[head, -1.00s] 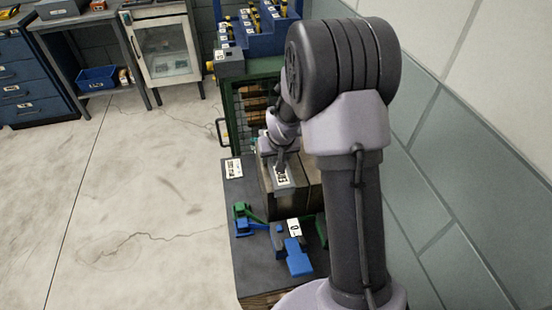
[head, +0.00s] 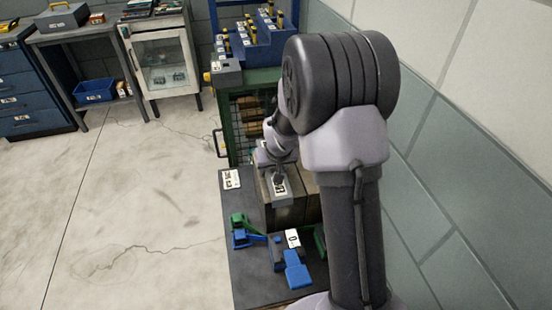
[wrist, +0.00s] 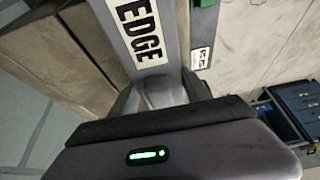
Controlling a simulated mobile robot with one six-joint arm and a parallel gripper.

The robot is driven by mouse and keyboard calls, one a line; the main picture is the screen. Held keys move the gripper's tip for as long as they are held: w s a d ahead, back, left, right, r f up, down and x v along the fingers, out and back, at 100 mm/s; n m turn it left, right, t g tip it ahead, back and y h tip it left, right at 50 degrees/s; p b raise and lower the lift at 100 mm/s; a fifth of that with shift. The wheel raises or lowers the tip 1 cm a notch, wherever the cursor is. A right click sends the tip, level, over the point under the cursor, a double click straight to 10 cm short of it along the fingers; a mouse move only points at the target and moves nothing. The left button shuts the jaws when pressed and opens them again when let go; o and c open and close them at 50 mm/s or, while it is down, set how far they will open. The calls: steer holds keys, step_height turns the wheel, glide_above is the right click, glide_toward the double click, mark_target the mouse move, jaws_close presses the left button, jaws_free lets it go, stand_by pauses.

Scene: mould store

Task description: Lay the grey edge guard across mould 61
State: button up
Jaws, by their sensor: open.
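The grey edge guard (wrist: 132,32), with a white "EDGE" label, fills the upper middle of the wrist view. In the head view the guard (head: 280,189) shows as a small grey piece with a black-and-white label on top of a brown block-shaped mould (head: 289,216). I cannot read the number 61 on the mould. My gripper (wrist: 160,95) is open, with its fingers at either side of the guard's near end. In the head view my gripper (head: 278,177) is just above the guard; my arm hides part of the mould.
The dark bench top (head: 240,207) carries a white label card (head: 231,179), a green and blue clamp-like item (head: 243,232) and a blue tool (head: 296,271) in front of the mould. A green rack (head: 247,120) stands behind. Open floor (head: 150,200) lies left; a wall is right.

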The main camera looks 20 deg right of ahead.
steer(key=s+a+r+p, duration=0.2)
steer(key=s+r, duration=0.3)
steer(key=r, duration=0.3)
steer(key=s+a+r+m+y+p, duration=0.1)
steer(key=s+a+r+p, duration=0.2)
steer(key=s+r, duration=0.35)
steer(key=s+a+r+p, duration=0.2)
steer(key=s+r, duration=0.1)
steer(key=r, duration=0.7)
steer(key=s+a+r+y, duration=0.1)
steer(key=s+a+r, duration=0.1)
steer(key=s+a, duration=0.2)
steer(key=s+a+r+m+y, duration=0.1)
steer(key=s+a+r, duration=0.1)
steer(key=s, duration=0.7)
steer(key=shift+s+a+r+t, duration=0.3)
steer(key=shift+a+r+t, duration=0.1)
steer(key=shift+a, duration=0.5)
